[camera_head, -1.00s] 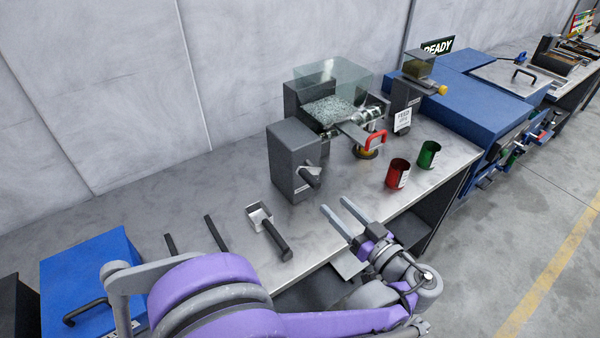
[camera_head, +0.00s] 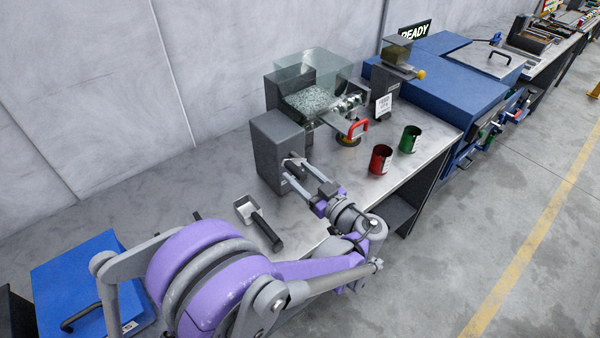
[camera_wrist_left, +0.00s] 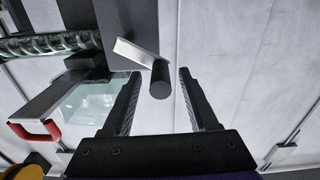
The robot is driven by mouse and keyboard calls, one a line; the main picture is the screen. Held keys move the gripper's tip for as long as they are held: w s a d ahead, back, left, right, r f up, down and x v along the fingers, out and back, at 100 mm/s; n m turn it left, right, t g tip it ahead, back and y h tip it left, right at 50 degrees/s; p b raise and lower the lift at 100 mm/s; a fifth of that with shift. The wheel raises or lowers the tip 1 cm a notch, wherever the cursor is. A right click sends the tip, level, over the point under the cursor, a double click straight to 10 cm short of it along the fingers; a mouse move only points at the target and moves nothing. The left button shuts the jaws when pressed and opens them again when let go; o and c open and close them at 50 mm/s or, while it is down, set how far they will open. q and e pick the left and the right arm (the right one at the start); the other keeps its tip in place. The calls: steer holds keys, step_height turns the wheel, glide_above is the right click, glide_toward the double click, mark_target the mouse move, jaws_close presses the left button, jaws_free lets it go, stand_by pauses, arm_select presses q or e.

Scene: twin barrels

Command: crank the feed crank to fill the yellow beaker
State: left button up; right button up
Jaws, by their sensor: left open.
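The feed crank's dark handle (camera_head: 295,170) sticks out from the front of a grey box (camera_head: 276,148). In the left wrist view the round black handle (camera_wrist_left: 160,82) hangs on a flat metal arm (camera_wrist_left: 133,52). My left gripper (camera_head: 293,173) is open, its fingers on either side of the handle; it also shows in the wrist view (camera_wrist_left: 159,74), with gaps beside the handle. My right gripper is out of view.
A clear hopper (camera_head: 312,75) of granules stands behind the box, above a screw feed. A red beaker (camera_head: 381,160) and a green beaker (camera_head: 410,139) stand to the right. A scoop (camera_head: 262,228) lies near the bench's front edge. A blue case (camera_head: 80,275) is at left.

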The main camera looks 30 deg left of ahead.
arm_select(q)
steer(key=shift+a, duration=0.1)
jaws_close()
stand_by(0.3)
stand_by(1.1)
